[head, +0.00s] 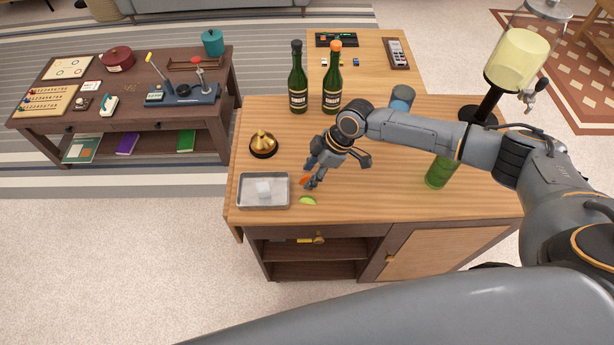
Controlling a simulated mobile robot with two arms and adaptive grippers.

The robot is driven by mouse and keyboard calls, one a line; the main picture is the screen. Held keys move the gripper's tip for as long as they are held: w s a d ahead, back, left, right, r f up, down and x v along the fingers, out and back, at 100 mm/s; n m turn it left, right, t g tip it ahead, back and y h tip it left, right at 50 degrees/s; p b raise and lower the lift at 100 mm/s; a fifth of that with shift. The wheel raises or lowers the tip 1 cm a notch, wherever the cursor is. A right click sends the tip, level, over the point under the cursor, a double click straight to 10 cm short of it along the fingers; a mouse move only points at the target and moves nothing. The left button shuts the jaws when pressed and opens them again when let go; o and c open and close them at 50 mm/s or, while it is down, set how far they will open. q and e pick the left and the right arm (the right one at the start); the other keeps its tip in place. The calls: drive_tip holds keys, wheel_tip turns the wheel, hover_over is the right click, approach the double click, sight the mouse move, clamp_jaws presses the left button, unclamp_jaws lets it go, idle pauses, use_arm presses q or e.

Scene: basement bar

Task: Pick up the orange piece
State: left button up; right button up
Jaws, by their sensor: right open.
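A small orange piece (304,180) lies on the light wood bar top, just right of the metal tray. My right gripper (311,182) is over it, pointing down, open. Its fingers partly cover the orange piece, and I cannot tell whether they touch it. A green lime slice (307,200) lies just in front of the gripper. My left gripper is not in view.
The metal tray (243,200) holds a clear ice cube (264,188). A brass bell (263,144) and two green bottles (298,80) stand behind. The front-right bar top is clear.

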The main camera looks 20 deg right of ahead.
drive_tip(key=shift+c, duration=0.2)
drive_tip(key=c, duration=0.9)
drive_tip(key=shift+o, duration=0.2)
